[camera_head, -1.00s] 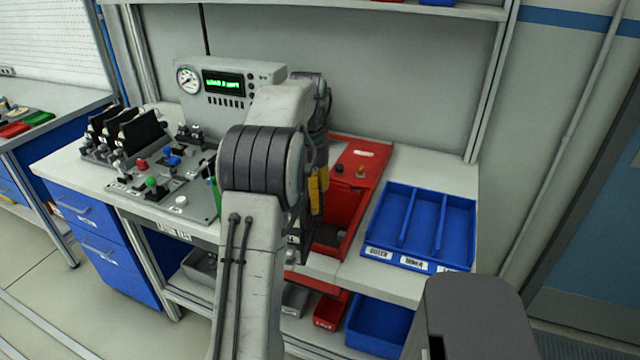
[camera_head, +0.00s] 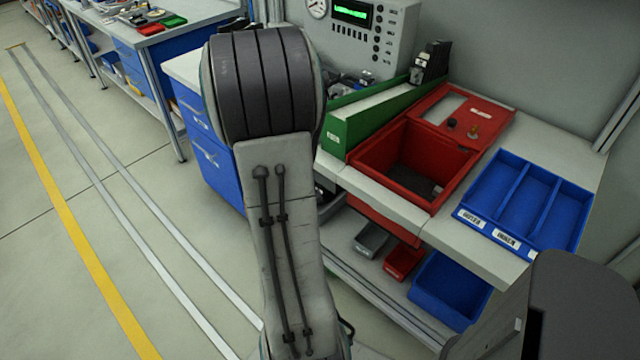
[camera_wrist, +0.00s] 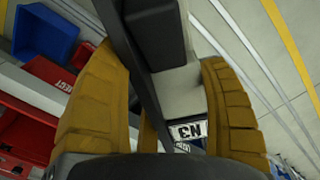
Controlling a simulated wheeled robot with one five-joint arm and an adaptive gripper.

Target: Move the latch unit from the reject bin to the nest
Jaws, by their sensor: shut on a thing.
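My gripper (camera_wrist: 160,66) shows in the wrist view with its two ribbed yellow fingers on either side of a dark unit, which I take for the latch unit (camera_wrist: 155,35). It has a black block, a long dark bar and a pale part near a white label reading "N3". In the head view my arm hides the gripper and the held unit. I cannot make out the nest.
A long green bin (camera_head: 350,130) stands left of the red bin. A blue three-part tray (camera_head: 572,245) is at the right. A dark unit (camera_head: 430,62) and a grey console (camera_head: 395,35) stand behind. Lower bins sit under the bench. Floor at left is open.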

